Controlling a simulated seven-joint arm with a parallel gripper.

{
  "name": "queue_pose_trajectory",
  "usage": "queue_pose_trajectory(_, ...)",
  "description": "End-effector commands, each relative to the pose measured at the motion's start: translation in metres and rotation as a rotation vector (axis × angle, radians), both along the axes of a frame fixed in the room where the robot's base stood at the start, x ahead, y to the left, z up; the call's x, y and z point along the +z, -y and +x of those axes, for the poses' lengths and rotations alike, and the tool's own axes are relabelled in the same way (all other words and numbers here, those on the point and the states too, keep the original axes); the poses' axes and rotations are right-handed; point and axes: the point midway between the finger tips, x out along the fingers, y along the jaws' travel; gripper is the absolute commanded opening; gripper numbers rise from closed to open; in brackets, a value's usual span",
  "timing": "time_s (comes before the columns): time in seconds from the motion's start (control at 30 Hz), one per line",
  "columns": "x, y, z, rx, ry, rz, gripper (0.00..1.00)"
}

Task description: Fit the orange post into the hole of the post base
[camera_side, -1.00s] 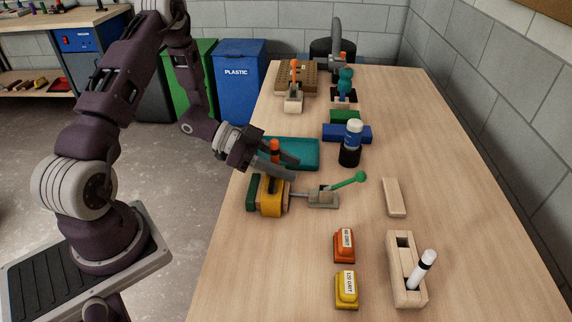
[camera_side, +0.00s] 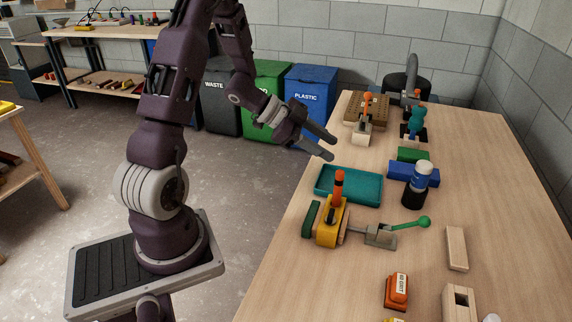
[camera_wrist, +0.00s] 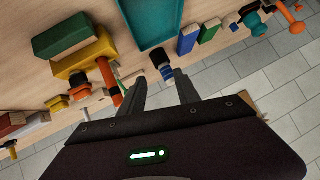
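The orange post (camera_side: 338,188) stands close to upright in the yellow block (camera_side: 326,232), which looks like the post base. A dark mark shows on the block's face. In the wrist view the post (camera_wrist: 108,78) rises from the yellow block (camera_wrist: 84,56); its foot and how deep it sits cannot be told. My gripper (camera_side: 333,149) is open and empty, above and beyond the post near the table's left edge, apart from it.
A green block (camera_side: 311,219) and a grey clamp (camera_side: 380,237) with a green handle flank the yellow block. A teal tray (camera_side: 349,199) lies just behind. A dark bottle (camera_side: 415,194), blue block (camera_side: 400,173) and orange sanding block (camera_side: 397,290) stand to the right.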

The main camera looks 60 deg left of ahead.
Motion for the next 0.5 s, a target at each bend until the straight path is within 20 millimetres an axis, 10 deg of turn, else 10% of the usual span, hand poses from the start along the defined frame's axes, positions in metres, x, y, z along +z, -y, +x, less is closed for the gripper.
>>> queue_pose_trajectory(0.07,0.051,-0.008,0.028,0.192,0.046,0.192,0.39)
queue_pose_trajectory(0.17,0.116,-0.008,0.017,0.486,0.048,0.306,0.39)
queue_pose_trajectory(0.3,0.158,0.04,-0.078,0.792,-0.11,0.195,0.39)
queue_pose_trajectory(0.5,0.139,0.135,-0.208,0.785,-0.447,-0.053,0.39)
